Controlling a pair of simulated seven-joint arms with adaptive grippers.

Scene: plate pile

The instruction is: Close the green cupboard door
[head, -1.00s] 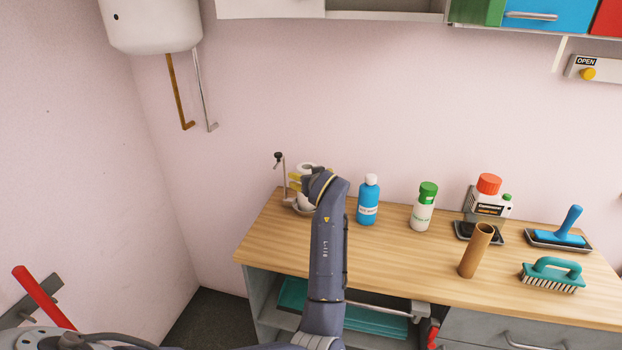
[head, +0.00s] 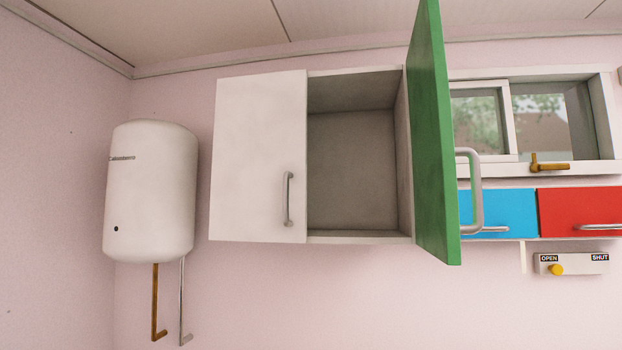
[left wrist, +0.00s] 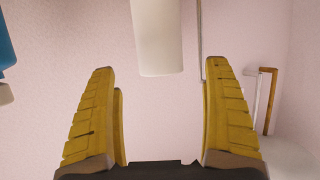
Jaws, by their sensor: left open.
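The green cupboard door (head: 430,140) stands wide open in the head view, hinged on the right side of an open cupboard compartment (head: 352,165). Its metal handle (head: 474,190) is on the right-facing side. The compartment looks empty. My left gripper (left wrist: 160,115) shows in the left wrist view with its two yellow fingers spread apart. A pale cylindrical thing (left wrist: 157,38) shows beyond the fingertips; I cannot tell what it is. Nothing shows held between the fingers. Neither gripper is in the head view.
A white cupboard door (head: 258,155) is shut left of the compartment. A white water heater (head: 152,190) with pipes hangs further left. Blue (head: 497,213) and red (head: 578,212) fronts sit right of the green door below a window (head: 540,120). A switch panel (head: 572,264) is below.

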